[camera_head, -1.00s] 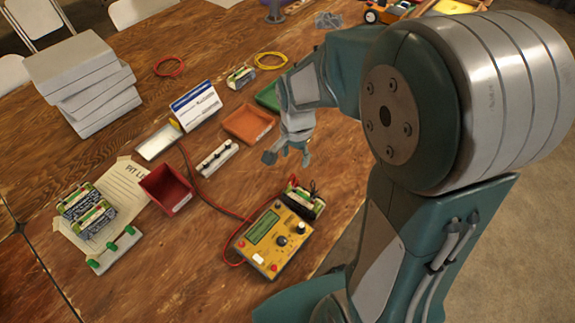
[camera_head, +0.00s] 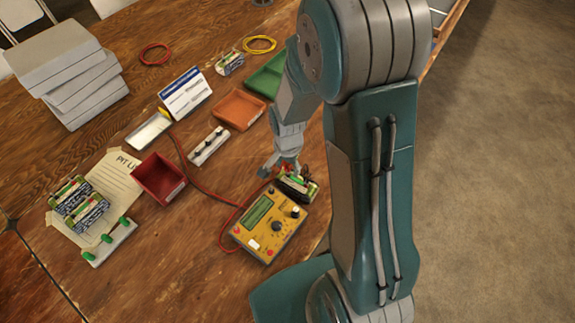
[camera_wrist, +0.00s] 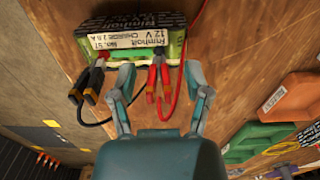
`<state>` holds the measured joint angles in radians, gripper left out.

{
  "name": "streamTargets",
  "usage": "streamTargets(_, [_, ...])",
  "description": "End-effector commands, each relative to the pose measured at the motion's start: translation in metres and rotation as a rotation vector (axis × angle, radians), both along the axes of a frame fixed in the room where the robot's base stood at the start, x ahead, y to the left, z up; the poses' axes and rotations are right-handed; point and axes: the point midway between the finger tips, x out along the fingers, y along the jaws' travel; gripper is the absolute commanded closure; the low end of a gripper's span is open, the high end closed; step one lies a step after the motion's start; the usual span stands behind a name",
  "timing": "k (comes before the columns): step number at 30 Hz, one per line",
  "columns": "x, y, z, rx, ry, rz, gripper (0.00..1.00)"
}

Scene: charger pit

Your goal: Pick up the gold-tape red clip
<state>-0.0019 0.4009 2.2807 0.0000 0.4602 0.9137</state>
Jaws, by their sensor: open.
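My gripper (camera_wrist: 158,73) is open, one finger on each side of the red clip, with gaps on both sides. Whether it touches the clip's surroundings in depth, I cannot tell. A black clip (camera_wrist: 86,88) sits to the left, outside the left finger. In the head view my gripper (camera_head: 276,166) is just above the battery pack (camera_head: 297,187); the red clip is too small to make out there.
A yellow charger (camera_head: 268,225) stands right in front of the pack. A red cable (camera_wrist: 178,90) runs close inside the right finger. A red bin (camera_head: 160,179), orange tray (camera_head: 238,109) and green tray (camera_head: 268,76) lie farther off. The table's edge is close on the right.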

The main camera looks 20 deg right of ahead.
Motion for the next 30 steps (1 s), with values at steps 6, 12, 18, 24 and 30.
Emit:
streamTargets(6, [0.000,0.000,-0.003,0.000,0.000,0.001,0.37])
streamTargets(12, [0.000,0.000,-0.003,0.000,0.000,0.001,0.99])
streamTargets(18, [0.000,0.000,-0.003,0.001,-0.001,0.001,1.00])
streamTargets(24, [0.001,0.000,-0.001,0.000,-0.002,0.001,1.00])
streamTargets(30, [0.001,0.000,0.025,0.000,-0.008,0.001,1.00])
